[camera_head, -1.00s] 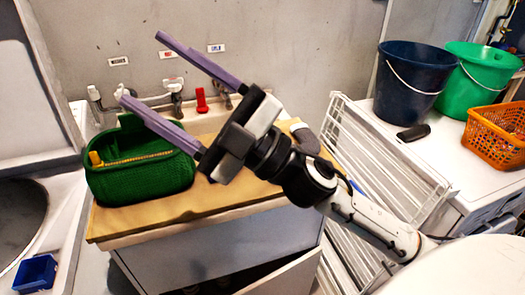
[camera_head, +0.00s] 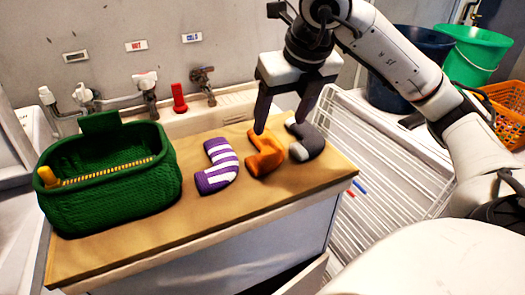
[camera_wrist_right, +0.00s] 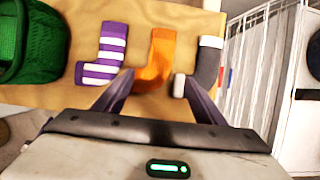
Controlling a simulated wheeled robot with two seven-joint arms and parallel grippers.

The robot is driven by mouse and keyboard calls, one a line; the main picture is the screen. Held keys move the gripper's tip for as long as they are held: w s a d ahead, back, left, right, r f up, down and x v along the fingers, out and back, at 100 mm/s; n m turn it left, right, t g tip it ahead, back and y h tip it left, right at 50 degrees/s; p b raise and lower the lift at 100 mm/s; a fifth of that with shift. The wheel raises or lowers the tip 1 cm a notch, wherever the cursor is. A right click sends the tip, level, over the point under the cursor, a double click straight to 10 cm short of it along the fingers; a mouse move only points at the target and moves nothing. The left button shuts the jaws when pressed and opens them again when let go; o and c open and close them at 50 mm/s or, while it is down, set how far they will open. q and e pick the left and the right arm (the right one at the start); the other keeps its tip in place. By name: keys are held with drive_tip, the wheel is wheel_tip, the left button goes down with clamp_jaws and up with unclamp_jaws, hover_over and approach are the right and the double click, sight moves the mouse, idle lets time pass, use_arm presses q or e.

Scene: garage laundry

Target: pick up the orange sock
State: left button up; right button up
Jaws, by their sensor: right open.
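The orange sock (camera_head: 264,154) lies on the wooden board (camera_head: 215,209), between a purple-and-white striped sock (camera_head: 217,166) and a dark grey sock (camera_head: 306,140). My right gripper (camera_head: 278,128) points down above the orange sock, fingers apart and empty. In the right wrist view the orange sock (camera_wrist_right: 156,62) shows ahead between the two fingers (camera_wrist_right: 155,92), with the striped sock (camera_wrist_right: 106,55) to its left and the grey sock (camera_wrist_right: 205,65) to its right. One fingertip appears close to the grey sock. My left gripper is not in view.
A green basket (camera_head: 110,190) stands on the board's left part. Taps and a red bottle-like object (camera_head: 179,98) are behind. A white rack (camera_head: 380,150) is right of the board; a green bucket (camera_head: 477,52) and orange basket (camera_head: 507,110) stand farther right.

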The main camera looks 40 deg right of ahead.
sight(271, 143)
drive_tip(key=x, duration=0.3)
drive_tip(key=shift+f, duration=0.3)
drive_tip(key=shift+w+x, duration=0.15)
drive_tip(key=shift+x, duration=1.2)
drive_tip(key=shift+w+x, duration=0.15)
drive_tip(key=shift+x, duration=1.25)
drive_tip(key=shift+d+r, duration=0.15)
drive_tip(key=shift+r, duration=0.05)
drive_tip(key=c, duration=1.1)
